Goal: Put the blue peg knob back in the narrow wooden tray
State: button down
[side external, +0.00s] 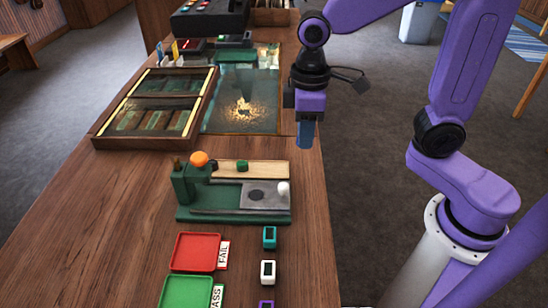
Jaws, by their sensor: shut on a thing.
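My gripper (305,138) points down over the right edge of the wooden bench, at the right of the picture's middle. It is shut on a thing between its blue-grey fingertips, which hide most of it. I take this to be the blue peg knob, but its shape does not show clearly. A narrow wooden tray-like box (272,17) with small upright things in it stands at the far end of the bench. From here I cannot tell for sure that it is the task's tray. My gripper is well in front of it.
A wooden case (98,140) and a dark glassy mat (225,122) lie left of my gripper. A green fixture (232,214) with an orange knob stands nearer. Red FAIL (196,252) and green PASS (187,292) trays and several small clip devices (269,238) lie in front.

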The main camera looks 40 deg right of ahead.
send_over(274, 170)
jog(key=f, duration=0.6)
jog(key=shift+s+d+f, duration=0.1)
jog(key=shift+s+f, duration=0.05)
jog(key=shift+s, duration=0.05)
jog(key=shift+w+f, duration=0.2)
jog(key=shift+f, duration=1.55)
jog(key=shift+f, duration=0.15)
jog(key=c, duration=1)
grip_release()
notch_tip(274, 170, up, 12)
jog(key=s+d+f+n, duration=0.1)
jog(key=s+d, duration=0.2)
jog(key=s, duration=0.4)
jog(key=s+d+f+n, duration=0.1)
jog(key=s+d, duration=0.2)
jog(key=s, duration=0.5)
jog(key=s+d+f+n, duration=0.1)
jog(key=s+d, duration=0.2)
jog(key=s, duration=0.4)
jog(key=shift+s+d+f+n, duration=0.25)
jog(key=shift+d+f+n, duration=0.05)
jog(key=shift+d+f, duration=0.1)
